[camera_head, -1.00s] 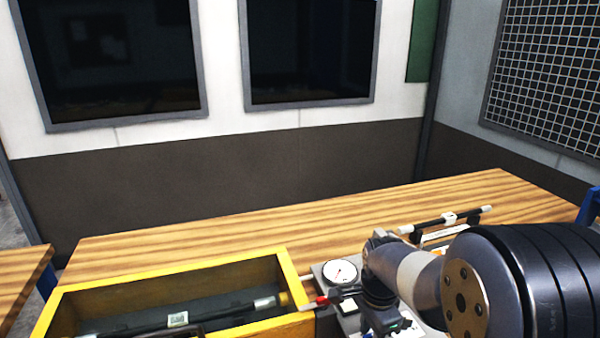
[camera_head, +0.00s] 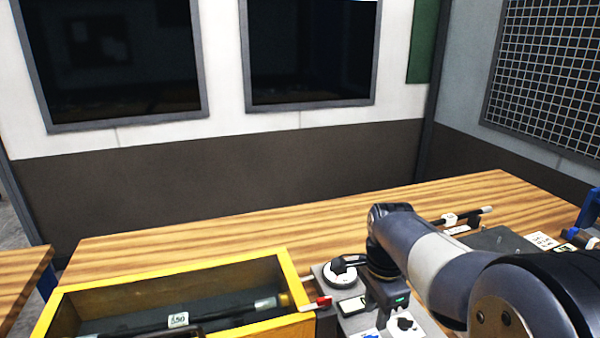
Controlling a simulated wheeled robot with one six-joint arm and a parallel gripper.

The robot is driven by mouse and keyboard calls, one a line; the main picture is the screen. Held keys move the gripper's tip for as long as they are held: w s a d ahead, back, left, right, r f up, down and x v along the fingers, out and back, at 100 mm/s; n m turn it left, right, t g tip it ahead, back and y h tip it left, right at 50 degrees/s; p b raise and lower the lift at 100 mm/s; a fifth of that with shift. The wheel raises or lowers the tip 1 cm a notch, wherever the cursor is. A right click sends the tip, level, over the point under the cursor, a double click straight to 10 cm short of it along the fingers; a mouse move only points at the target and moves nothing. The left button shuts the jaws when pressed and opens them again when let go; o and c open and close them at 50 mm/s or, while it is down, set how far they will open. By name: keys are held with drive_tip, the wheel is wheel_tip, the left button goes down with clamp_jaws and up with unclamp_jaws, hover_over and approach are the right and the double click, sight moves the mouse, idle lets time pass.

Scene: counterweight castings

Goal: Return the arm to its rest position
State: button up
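My arm (camera_head: 445,262) reaches in from the lower right over the wooden table. Its wrist hangs over a grey panel (camera_head: 334,311). My gripper (camera_head: 345,262) is a small dark shape pointing left from the wrist, over the white round dial (camera_head: 341,275) and partly covering it. Its fingers are too small and dark to tell whether they are open or shut. I see nothing clearly held in it.
A yellow-walled box (camera_head: 165,275) at lower left holds a dark rod with a white label (camera_head: 178,320). A red-tipped lever (camera_head: 318,303) sits beside it. Another rod (camera_head: 462,217) lies behind my arm. The table's back middle (camera_head: 250,235) is clear.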

sight(371, 335)
wheel_tip(371, 335, down, 8)
drive_tip(key=shift+r, duration=0.25)
drive_tip(key=n, duration=0.5)
drive_tip(key=shift+r, duration=0.1)
drive_tip(key=n, duration=0.8)
drive_tip(key=shift+n+b, duration=0.3)
drive_tip(key=n, duration=0.4)
drive_tip(key=shift+n, duration=0.3)
drive_tip(key=shift+r, duration=2.5)
